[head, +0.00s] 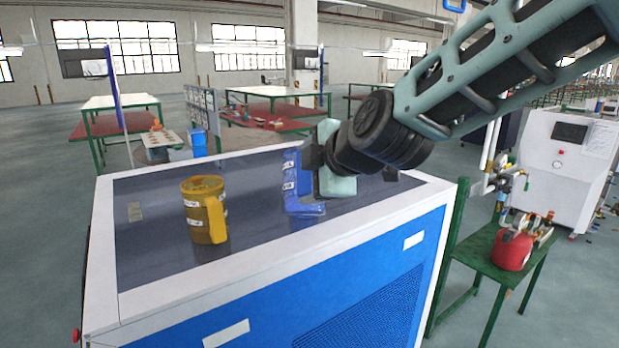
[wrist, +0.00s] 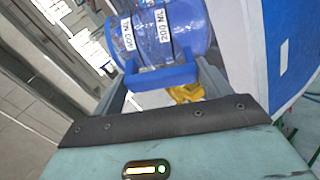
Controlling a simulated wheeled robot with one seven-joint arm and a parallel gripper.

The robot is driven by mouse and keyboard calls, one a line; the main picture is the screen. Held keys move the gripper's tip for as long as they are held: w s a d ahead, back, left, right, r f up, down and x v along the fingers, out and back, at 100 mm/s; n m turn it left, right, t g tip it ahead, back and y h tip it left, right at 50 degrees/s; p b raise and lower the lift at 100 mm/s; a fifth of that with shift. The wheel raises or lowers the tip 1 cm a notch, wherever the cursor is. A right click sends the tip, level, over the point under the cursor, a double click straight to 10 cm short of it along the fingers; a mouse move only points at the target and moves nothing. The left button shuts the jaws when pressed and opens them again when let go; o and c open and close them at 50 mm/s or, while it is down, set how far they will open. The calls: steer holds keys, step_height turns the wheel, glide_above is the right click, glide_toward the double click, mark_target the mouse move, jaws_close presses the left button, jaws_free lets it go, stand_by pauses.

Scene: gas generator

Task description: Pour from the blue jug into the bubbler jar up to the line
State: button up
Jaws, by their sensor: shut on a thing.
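The blue jug (head: 291,180) is at the right part of the dark top of the blue-and-white cabinet, on it or just above it. The jug's contents are not visible. A bluish cylinder (head: 500,204) hangs under the pipework at right; I cannot tell whether it is the bubbler jar.
A yellow jug (head: 205,208) stands on the cabinet top (head: 260,236), left of the blue jug. A red container (head: 512,251) and brass fittings sit on a green stand (head: 493,272) at right. Workbenches stand behind, with open floor between.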

mark_target(309, 193)
steer(key=shift+s+f+n+t+y+b, duration=0.15)
steer(key=shift+f+t+b, duration=0.65)
steer(key=shift+b, duration=0.85)
steer(key=shift+s+f+n+t+y+b, duration=0.15)
steer(key=shift+f+n+t+b, duration=0.2)
steer(key=shift+f+b, duration=1)
steer(key=f+b, duration=0.1)
steer(key=b, duration=0.1)
steer(key=t+b, duration=0.1)
steer(key=b, duration=0.2)
steer(key=shift+w+f+t+y, duration=0.2)
steer(key=shift+f+t+y, duration=0.05)
steer(key=shift+f+y, duration=0.1)
steer(key=shift+f+b, duration=0.1)
steer(key=shift+b, duration=0.45)
steer(key=shift+p, duration=0.3)
steer(key=r+p, duration=0.1)
steer(key=p, duration=0.3)
steer(key=shift+t+p, duration=0.3)
steer(key=shift+p, duration=0.05)
steer(key=p, duration=0.3)
steer(key=shift+d, duration=0.1)
steer(key=shift+f+n+p, duration=0.3)
steer(key=shift+p, duration=0.7)
